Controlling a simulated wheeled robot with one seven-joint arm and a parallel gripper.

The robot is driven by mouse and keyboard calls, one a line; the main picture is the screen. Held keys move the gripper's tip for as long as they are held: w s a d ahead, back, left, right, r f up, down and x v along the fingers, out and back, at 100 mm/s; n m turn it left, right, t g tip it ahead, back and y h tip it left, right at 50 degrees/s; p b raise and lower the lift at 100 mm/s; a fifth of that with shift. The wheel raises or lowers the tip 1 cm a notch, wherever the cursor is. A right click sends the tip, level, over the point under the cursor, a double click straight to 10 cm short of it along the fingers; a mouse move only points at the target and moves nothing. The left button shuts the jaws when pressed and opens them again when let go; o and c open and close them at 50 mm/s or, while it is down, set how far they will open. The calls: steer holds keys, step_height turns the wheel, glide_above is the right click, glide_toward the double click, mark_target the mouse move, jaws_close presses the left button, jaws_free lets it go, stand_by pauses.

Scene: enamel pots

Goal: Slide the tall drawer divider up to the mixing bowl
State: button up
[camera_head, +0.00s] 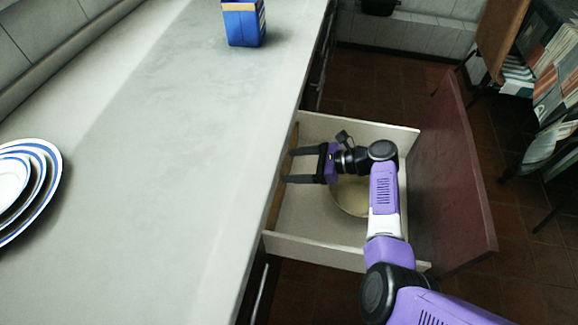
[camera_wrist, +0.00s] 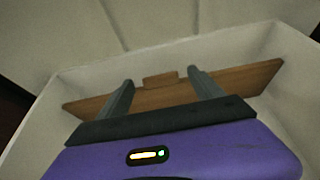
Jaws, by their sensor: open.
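The tall drawer divider (camera_head: 275,207) is a brown wooden board across the counter end of the open drawer (camera_head: 308,247). In the wrist view the divider (camera_wrist: 240,79) has a small raised tab in the middle of its upper edge. The mixing bowl (camera_head: 349,198) is cream-coloured and sits in the drawer, partly hidden under my arm. My gripper (camera_head: 287,166) is open, its fingers pointing toward the divider. In the wrist view my gripper (camera_wrist: 160,78) shows one finger on each side of the tab. I cannot tell whether the fingers touch the board.
The drawer's pale walls enclose the gripper, and its dark red front (camera_head: 450,180) stands to the right. Bare drawer floor lies between divider and bowl. On the grey counter (camera_head: 170,150) are stacked blue-rimmed plates (camera_head: 45,185) and a blue container (camera_head: 243,24).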

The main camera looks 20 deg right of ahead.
steer(key=shift+x, duration=0.95)
steer(key=shift+c, duration=0.5)
